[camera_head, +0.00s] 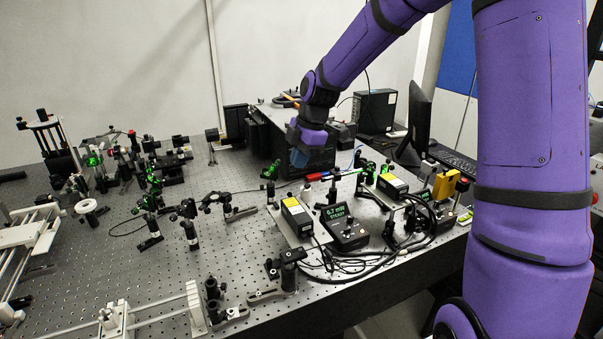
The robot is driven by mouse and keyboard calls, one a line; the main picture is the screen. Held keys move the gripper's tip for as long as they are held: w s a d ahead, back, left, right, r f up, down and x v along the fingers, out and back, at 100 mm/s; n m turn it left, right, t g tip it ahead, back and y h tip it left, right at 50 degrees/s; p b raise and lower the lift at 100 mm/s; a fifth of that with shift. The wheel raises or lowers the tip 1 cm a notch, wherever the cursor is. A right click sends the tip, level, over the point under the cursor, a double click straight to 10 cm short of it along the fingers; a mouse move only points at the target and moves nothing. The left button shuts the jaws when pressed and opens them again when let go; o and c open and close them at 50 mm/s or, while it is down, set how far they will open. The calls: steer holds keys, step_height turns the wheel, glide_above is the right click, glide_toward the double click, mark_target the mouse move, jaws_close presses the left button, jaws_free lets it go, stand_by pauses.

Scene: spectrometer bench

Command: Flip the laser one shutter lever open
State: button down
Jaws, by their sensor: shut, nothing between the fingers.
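My gripper (299,158) is at the end of the purple arm, pointing down above the far right part of the bench. It looks shut and empty, though its fingertips are small against the dark box behind. Two laser boxes with yellow labels stand below and to the right: a nearer one (297,213) and a farther one (392,186). I cannot tell which is laser one. A small red part (313,176) lies just below my gripper, apart from it as far as I can see. I cannot make out a shutter lever or its position.
A controller with a green display (342,228) stands beside the nearer laser box, with loose black cables in front. Green-lit optic mounts (150,190) crowd the left. A dark box (305,155) is behind my gripper. A monitor (417,118) stands at the back right.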

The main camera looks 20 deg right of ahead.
steer(key=v, duration=0.6)
steer(key=shift+d+r, duration=0.25)
steer(key=shift+d, duration=0.25)
steer(key=shift+s, duration=0.15)
steer(key=s+a+r+m+t+h, duration=0.1)
steer(key=s+r+m, duration=0.35)
steer(key=s, duration=0.35)
steer(key=s+r+m+t+h, duration=0.1)
steer(key=s+r+m+h, duration=0.1)
steer(key=s+r+m, duration=0.35)
steer(key=s+d+f+m+t, duration=0.1)
steer(key=s+m, duration=0.8)
steer(key=s, duration=0.9)
steer(key=shift+d+m+t, duration=0.3)
steer(key=shift+d+t, duration=0.1)
steer(key=shift+t, duration=0.1)
